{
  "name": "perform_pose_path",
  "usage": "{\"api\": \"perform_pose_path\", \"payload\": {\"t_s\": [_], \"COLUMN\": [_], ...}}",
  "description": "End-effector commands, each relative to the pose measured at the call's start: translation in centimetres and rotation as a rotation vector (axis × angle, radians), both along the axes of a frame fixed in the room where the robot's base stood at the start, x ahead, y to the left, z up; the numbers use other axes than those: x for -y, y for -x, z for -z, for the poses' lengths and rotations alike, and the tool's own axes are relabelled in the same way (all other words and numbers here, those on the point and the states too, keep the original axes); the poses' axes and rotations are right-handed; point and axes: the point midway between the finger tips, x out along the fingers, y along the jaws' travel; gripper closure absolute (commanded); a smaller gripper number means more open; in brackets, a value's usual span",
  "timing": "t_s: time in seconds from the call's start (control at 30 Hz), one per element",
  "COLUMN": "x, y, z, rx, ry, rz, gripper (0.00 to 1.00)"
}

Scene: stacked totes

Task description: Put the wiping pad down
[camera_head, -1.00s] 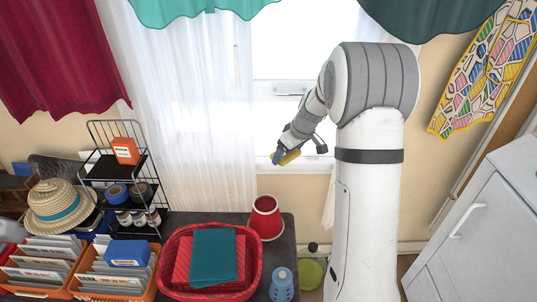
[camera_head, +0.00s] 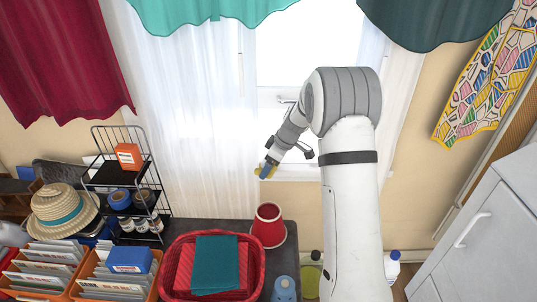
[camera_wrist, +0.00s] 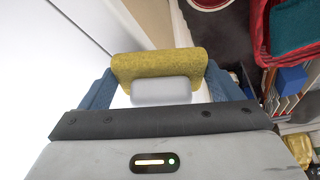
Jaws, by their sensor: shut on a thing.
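The wiping pad (camera_wrist: 160,63) is yellow with a pale grey block behind it. My gripper (camera_wrist: 158,85) is shut on it, with one blue finger on each side, in the wrist view. In the head view my gripper (camera_head: 265,169) is in the air in front of the window, above and behind the dark table. The pad is small there, with its yellow edge showing beside the blue fingers. It is clear of the table.
The dark table (camera_head: 235,227) bears a red basket (camera_head: 258,265) with folded cloths, a red cone-like container (camera_head: 268,220), a blue bottle (camera_head: 284,288), a wire rack (camera_head: 101,170) and orange file crates (camera_head: 155,278). A bare strip of tabletop lies behind the basket.

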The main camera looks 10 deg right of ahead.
Motion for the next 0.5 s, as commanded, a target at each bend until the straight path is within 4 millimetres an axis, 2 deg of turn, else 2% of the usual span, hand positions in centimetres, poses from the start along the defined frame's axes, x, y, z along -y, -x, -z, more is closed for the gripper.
{"api": "perform_pose_path", "payload": {"t_s": [0.1, 0.33, 0.5], "x": [0.4, 0.7, 1.2], "y": [-2.1, -3.7, -6.2], "z": [0.0, 0.0, 0.1], "rx": [0.001, 0.001, 0.000], "ry": [-0.001, 0.001, 0.000], "rz": [0.000, -0.001, 0.000], "gripper": [0.43, 0.43, 0.43]}}
